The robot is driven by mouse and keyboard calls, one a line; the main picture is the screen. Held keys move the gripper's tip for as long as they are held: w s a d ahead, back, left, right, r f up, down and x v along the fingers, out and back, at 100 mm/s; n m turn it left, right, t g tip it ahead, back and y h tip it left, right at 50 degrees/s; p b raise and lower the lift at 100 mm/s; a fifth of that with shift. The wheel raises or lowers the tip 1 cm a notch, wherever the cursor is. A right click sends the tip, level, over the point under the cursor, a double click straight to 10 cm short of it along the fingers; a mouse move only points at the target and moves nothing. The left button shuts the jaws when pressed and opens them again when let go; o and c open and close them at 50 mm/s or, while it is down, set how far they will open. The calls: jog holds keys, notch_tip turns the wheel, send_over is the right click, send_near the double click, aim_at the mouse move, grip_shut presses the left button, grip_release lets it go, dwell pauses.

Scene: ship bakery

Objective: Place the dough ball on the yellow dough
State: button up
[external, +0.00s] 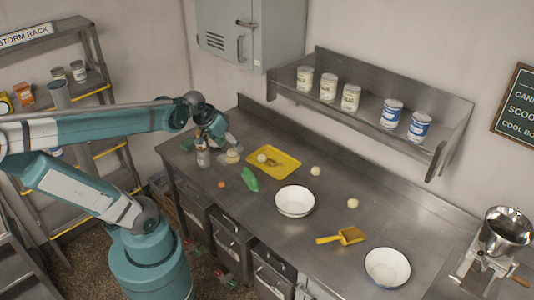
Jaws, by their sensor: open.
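A flat yellow tray or board (288,164) lies on the steel counter, with a pale dough ball (262,158) and a small brownish patch on it. No separate yellow dough can be made out. Another pale dough ball (315,171) lies just right of the tray, and a third (352,203) lies farther right, beyond the white bowl. My gripper (229,141) is above the counter's left end, left of the yellow tray. It is open and looks empty; its fingertips are small and partly hidden by the wrist.
A bottle (202,153), a pale rounded item (233,156) and a green item (250,180) stand or lie near my gripper. Two white bowls (295,201) (387,267) and a yellow scoop (342,237) occupy the counter. A wall shelf (372,120) holds cans above.

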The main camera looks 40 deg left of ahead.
jog(key=shift+m+t, duration=0.6)
jog(key=shift+s+d+f, duration=0.15)
jog(key=shift+s+d, duration=0.3)
jog(key=shift+s, duration=0.3)
jog(key=shift+s+d+f, duration=0.15)
jog(key=shift+s+d, duration=0.35)
jog(key=shift+s, duration=0.2)
jog(key=shift+s+d+f, duration=0.15)
jog(key=shift+s+d, duration=0.3)
jog(key=shift+s, duration=0.3)
